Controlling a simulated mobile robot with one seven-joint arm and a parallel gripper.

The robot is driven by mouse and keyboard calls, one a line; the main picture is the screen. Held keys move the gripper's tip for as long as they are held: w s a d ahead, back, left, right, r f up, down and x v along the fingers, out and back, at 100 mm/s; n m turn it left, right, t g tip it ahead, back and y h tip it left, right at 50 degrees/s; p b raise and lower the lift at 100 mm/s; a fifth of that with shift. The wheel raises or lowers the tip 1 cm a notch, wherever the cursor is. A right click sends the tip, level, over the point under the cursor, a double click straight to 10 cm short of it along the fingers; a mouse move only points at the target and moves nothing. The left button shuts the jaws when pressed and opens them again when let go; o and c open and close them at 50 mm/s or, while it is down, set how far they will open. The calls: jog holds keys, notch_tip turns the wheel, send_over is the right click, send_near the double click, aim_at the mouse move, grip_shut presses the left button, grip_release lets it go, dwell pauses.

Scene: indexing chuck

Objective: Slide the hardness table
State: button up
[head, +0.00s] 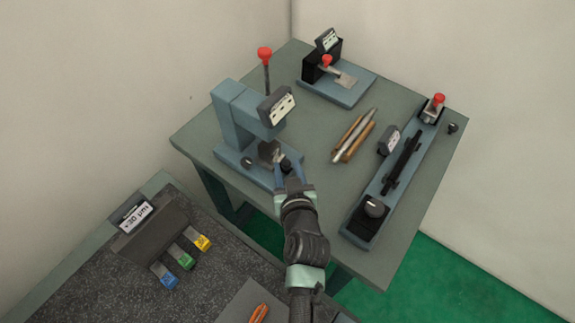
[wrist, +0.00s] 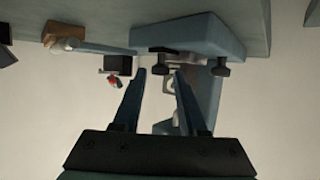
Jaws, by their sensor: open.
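The hardness tester (head: 235,118) is a blue-grey C-shaped frame with a display head, on the left of the workbench. A small dark piece (head: 267,152) under its head looks like the hardness table. In the wrist view the open fingers (wrist: 160,72) point at the tester's base (wrist: 195,35), with dark knobs (wrist: 220,68) nearby.
A red-knobbed lever (head: 265,55) rises behind the tester. A second blue device (head: 345,88) stands at the back. Rods on a wooden rest (head: 352,137) and a long blue fixture (head: 392,180) lie to the right. A granite-like surface (head: 95,268) with coloured tags is front left.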

jog(key=shift+w+a+f, duration=0.1)
jog(key=shift+w+f, duration=0.05)
jog(key=shift+w, duration=0.15)
grip_shut()
dwell(1.4)
